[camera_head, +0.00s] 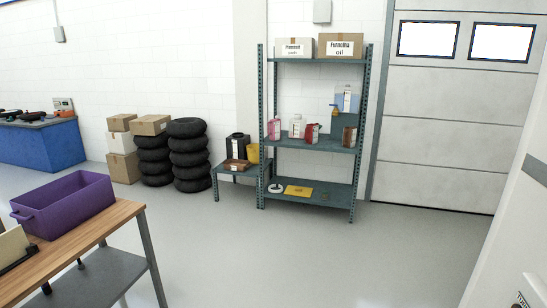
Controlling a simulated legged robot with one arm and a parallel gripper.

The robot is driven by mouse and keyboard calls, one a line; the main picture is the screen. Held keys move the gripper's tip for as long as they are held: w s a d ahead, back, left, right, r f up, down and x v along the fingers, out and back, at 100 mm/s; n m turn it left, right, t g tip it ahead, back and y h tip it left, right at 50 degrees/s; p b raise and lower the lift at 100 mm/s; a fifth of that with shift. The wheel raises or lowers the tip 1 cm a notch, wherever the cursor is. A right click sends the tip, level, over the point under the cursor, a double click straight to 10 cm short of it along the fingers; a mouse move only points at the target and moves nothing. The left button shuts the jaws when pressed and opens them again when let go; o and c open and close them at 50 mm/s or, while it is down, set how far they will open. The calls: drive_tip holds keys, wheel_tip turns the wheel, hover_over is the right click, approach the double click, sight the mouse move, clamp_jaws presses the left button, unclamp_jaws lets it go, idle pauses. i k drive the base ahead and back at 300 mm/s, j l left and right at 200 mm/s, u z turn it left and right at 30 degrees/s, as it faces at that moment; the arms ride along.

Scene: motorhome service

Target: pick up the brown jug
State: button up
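The brown jug (349,136) appears to be the small brown container at the right end of the middle shelf of the dark metal rack (318,143). It stands upright close to the rack's right post. Its handle and fine details are too small to make out. A red container (311,133), a white one (295,127) and a pink one (274,129) stand on the same shelf to its left. My gripper is not in view.
A low side table (238,172) adjoins the rack's left side. Stacked tires (189,155) and cardboard boxes (122,144) line the wall. A wooden-topped bench (105,222) with a purple bin (75,203) stands front left. The floor before the rack is open.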

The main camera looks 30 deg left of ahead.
sight(350, 132)
drive_tip(key=i+u, duration=0.15)
drive_tip(key=u, duration=0.15)
drive_tip(key=i, duration=4.05)
drive_tip(key=i+u, duration=0.1)
drive_tip(key=i, duration=1.95)
drive_tip(key=l, duration=0.05)
